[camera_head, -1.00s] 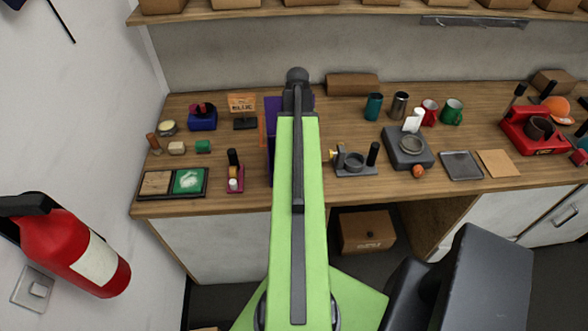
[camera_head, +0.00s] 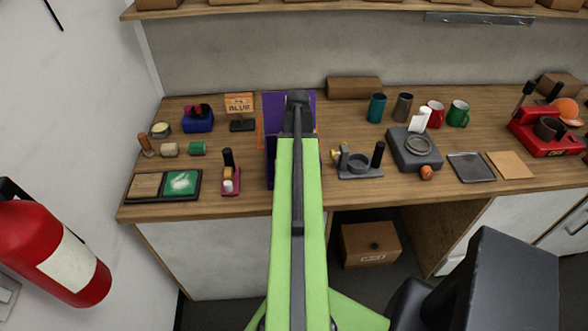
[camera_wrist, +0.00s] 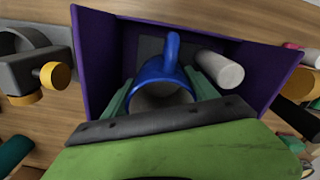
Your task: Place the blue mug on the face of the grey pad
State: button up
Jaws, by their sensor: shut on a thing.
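In the wrist view the blue mug (camera_wrist: 152,74) sits between the two teal fingers of my gripper (camera_wrist: 160,88), which is shut on it. Its handle points toward the top of the picture. The mug is within a purple open box (camera_wrist: 95,50); whether it touches the box cannot be told. In the head view my arm hides the mug and covers the middle of the purple box (camera_head: 271,172). A flat grey pad (camera_head: 471,167) lies on the right of the bench. A grey square (camera_wrist: 149,46) also shows inside the box behind the mug.
A white cylinder (camera_wrist: 220,69) lies close to the mug's right in the box. A clamp-like holder (camera_head: 356,164) stands right of the box, a pink stand (camera_head: 231,182) to its left. A scale-like device (camera_head: 412,150) stands left of the grey pad; a tan sheet (camera_head: 510,165) lies right.

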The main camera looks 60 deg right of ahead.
jog(key=o, duration=1.5)
notch_tip(320, 180, up, 12)
jog(key=p, duration=1.2)
jog(key=shift+r, duration=0.2)
